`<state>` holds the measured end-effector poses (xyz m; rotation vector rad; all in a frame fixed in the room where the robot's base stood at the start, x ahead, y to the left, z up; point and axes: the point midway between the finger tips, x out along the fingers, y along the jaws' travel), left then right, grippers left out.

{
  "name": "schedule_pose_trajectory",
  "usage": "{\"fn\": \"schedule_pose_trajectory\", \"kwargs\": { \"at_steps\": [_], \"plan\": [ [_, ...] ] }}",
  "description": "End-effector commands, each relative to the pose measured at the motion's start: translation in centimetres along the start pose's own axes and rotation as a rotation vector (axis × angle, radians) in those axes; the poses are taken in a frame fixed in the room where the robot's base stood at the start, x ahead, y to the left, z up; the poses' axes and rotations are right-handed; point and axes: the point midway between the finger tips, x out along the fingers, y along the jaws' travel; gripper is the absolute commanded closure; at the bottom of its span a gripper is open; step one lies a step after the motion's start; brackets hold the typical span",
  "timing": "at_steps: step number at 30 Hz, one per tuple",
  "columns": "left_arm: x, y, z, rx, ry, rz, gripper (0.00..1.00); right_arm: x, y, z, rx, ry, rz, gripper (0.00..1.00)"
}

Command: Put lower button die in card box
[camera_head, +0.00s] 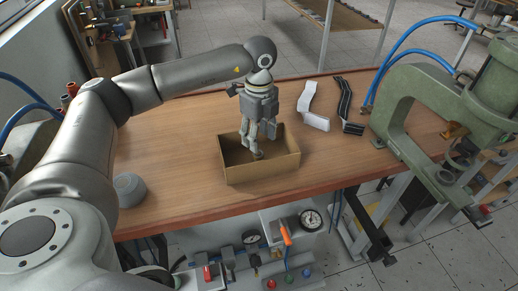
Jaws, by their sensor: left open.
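The open brown card box (262,174) stands on the wooden table near its front edge. My left gripper (257,148) points down into the box from above, with its fingers open and reaching below the rim. A small dark round piece (258,155) shows at the fingertips inside the box; it may be the lower button die, but it is too small to be sure. Most of the box floor is hidden by the front wall and the gripper. My right gripper is not in view.
A green press (404,105) with blue hoses stands at the right. A white bracket (313,108) and a black bracket (348,108) lie behind the box to the right. A grey round block (129,189) sits at the table's left. Gauges (311,220) are below the front edge.

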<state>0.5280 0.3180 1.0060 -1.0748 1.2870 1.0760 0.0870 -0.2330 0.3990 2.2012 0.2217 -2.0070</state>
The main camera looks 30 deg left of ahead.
Motion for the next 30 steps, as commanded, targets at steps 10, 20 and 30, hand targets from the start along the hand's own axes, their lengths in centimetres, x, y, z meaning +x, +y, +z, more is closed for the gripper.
{"fn": "schedule_pose_trajectory", "kwargs": {
  "at_steps": [10, 20, 30],
  "plan": [
    [-5.7, -0.1, 0.0, 0.000, 0.000, -0.002, 0.51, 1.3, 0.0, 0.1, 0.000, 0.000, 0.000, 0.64],
    [-6.5, 0.0, 0.0, 0.000, 0.001, 0.001, 0.51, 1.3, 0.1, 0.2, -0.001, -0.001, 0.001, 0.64],
    [-6.6, 0.0, 0.0, 0.000, 0.001, 0.001, 0.51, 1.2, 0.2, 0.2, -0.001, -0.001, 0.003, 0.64]
  ]
}}
